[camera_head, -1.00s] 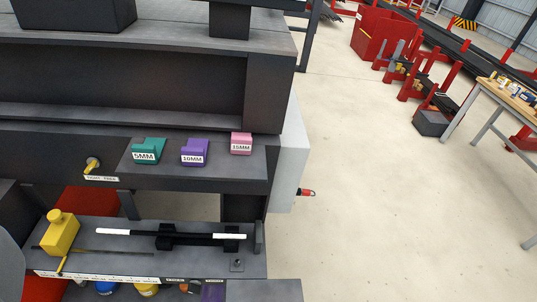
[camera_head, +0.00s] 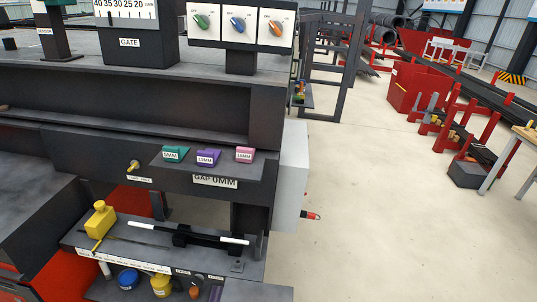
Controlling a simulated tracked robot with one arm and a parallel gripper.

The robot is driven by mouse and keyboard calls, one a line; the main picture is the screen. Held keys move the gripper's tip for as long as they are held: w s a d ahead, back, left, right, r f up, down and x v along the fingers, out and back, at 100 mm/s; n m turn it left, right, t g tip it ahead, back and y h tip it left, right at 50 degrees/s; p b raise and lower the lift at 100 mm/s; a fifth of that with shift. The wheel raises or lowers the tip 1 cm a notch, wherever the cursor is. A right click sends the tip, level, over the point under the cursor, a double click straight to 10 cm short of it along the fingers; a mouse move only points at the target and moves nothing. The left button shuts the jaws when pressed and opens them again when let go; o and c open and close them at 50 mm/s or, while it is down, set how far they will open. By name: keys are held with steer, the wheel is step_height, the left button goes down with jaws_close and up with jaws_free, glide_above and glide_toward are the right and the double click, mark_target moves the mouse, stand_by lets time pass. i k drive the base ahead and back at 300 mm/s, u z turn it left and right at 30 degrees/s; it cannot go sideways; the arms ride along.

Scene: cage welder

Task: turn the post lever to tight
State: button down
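No part in view is legibly marked as the post lever. On the lower shelf (camera_head: 205,258) a yellow block (camera_head: 99,222) with a round knob on top stands at the left end. A thin yellow lever (camera_head: 97,245) sticks out at its front foot, angled down to the left. A rod with white ends (camera_head: 142,228) lies in black holders to its right. Above, a small brass-coloured knob (camera_head: 133,166) juts from the dark ledge over a label too small to read. My gripper is not in view.
Teal (camera_head: 175,154), purple (camera_head: 208,158) and pink (camera_head: 244,155) blocks sit on the ledge above a "GAP 0MM" sign (camera_head: 215,182). A panel with three dials (camera_head: 238,24) and a "GATE" box (camera_head: 133,36) stand on top. Open floor (camera_head: 390,220) lies to the right.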

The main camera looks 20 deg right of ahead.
mark_target(135, 163)
steer(key=z, duration=0.45)
steer(key=i, duration=1)
steer(key=z, duration=0.55)
steer(key=k, duration=0.95)
steer(key=u, duration=0.75)
steer(key=i, duration=0.25)
steer(key=z, duration=0.1)
